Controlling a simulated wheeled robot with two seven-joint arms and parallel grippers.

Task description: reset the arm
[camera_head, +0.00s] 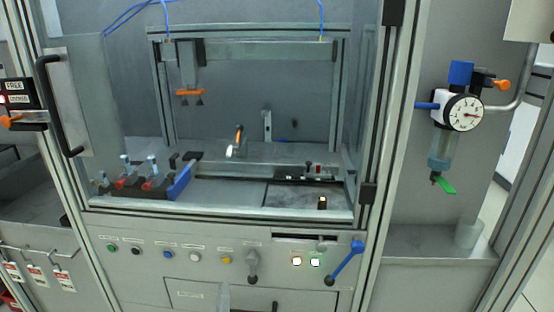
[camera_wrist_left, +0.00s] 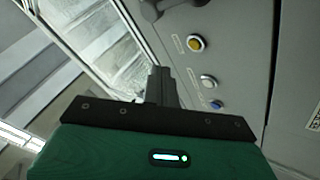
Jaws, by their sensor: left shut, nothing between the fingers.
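My left gripper (camera_head: 224,294) shows only as a pale grey tip at the bottom edge of the head view, in front of the cabinet below the button row. In the left wrist view its fingers (camera_wrist_left: 163,84) are shut together with nothing between them, beyond the dark plate and green housing of my wrist. The yellow button (camera_wrist_left: 195,43), white button (camera_wrist_left: 208,81) and blue button (camera_wrist_left: 216,104) lie to the right of the fingers, apart from them. My right gripper is not in view.
A button panel (camera_head: 140,240) runs under the open cell. A blue-handled lever (camera_head: 346,262) sticks out at its right. Inside stand a black fixture with a blue end (camera_head: 180,182) and a small orange-tipped part (camera_head: 237,142). A pressure gauge (camera_head: 464,114) hangs at the right.

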